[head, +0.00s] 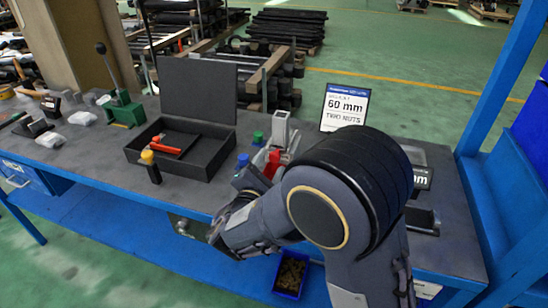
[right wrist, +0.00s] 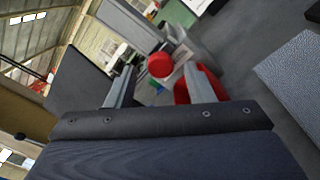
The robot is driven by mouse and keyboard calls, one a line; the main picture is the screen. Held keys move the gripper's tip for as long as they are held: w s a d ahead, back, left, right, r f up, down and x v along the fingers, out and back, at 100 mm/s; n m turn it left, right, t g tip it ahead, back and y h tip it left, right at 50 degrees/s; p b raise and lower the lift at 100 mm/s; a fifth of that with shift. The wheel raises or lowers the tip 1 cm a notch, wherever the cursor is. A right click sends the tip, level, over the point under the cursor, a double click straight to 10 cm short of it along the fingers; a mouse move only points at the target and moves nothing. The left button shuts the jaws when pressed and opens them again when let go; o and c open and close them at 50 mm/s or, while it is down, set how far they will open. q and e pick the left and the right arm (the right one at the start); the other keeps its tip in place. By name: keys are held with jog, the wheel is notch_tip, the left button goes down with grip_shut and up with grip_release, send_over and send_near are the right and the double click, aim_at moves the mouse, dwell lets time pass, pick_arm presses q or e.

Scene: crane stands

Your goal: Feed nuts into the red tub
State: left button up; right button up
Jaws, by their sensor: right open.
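My right gripper (right wrist: 158,68) is open, its two fingers spread either side of a red round-ended part (right wrist: 160,65). I cannot tell whether it touches that part. A larger red piece (right wrist: 205,84), possibly the red tub, shows behind the right-hand finger. In the head view a red object (head: 272,163) stands on the bench, partly hidden by my right arm. I cannot make out its opening. No nuts are clearly seen on the bench. A sign (head: 345,107) reads "60 mm" and "TWO NUTS". My left gripper is out of view.
An open black case (head: 183,162) with a red tool inside lies left of the red object. A grey upright post (head: 280,128) and green and blue caps stand close by. A blue bin (head: 290,275) with brown pieces is below the bench. Blue uprights border the right.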

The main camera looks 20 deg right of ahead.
aim_at(273, 159)
jog(key=shift+x, duration=1.7)
jog(key=shift+c, duration=0.3)
grip_shut()
jog(key=v, duration=0.4)
jog(key=shift+s+a, duration=0.2)
jog(key=shift+s, duration=0.1)
jog(key=shift+o, duration=0.3)
grip_release()
jog(key=shift+b+v, duration=0.55)
jog(key=shift+v, duration=3.4)
